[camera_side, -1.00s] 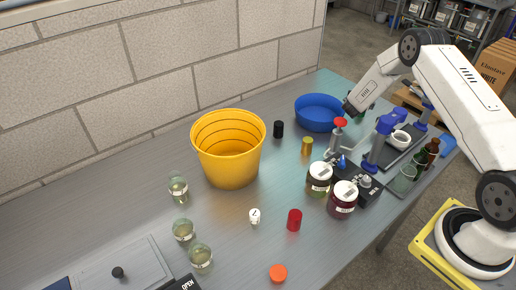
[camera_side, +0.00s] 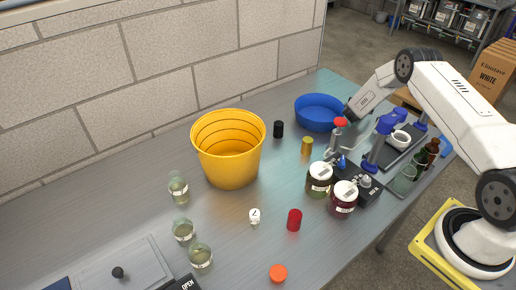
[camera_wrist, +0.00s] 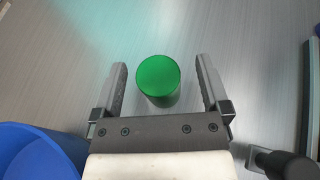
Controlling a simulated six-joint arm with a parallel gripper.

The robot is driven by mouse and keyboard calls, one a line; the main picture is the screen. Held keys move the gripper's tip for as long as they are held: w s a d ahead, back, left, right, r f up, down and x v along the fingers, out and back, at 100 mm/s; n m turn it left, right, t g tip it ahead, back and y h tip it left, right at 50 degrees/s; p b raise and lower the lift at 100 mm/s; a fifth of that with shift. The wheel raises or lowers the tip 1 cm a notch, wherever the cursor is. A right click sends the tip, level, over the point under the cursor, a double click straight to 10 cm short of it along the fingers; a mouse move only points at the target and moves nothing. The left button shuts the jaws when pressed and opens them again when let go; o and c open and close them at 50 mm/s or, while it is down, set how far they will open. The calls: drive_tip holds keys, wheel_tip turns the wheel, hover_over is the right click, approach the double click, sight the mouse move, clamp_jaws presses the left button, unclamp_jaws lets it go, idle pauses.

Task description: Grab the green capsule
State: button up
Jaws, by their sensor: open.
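The green capsule (camera_wrist: 158,78) stands on the metal bench in the wrist view, its round top facing the camera. My gripper (camera_wrist: 161,66) is open, with one finger to the left and one to the right of the capsule. A gap shows on each side, so the fingers look apart from it. In the side view the capsule and my fingertips cannot be made out; my wrist is low behind the red-topped corker, right of the blue bowl (camera_side: 318,112).
The blue bowl also shows at lower left in the wrist view (camera_wrist: 35,150), near my gripper. A dark-handled tool (camera_wrist: 285,165) is at lower right. The yellow bucket (camera_side: 228,150), black capsule (camera_side: 278,129), gold capsule (camera_side: 307,146) and jars (camera_side: 319,181) stand farther off.

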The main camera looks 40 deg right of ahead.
drive_tip(key=c, duration=0.8)
drive_tip(key=shift+o, duration=0.2)
drive_tip(key=shift+r, duration=0.15)
drive_tip(key=shift+r, duration=4.9)
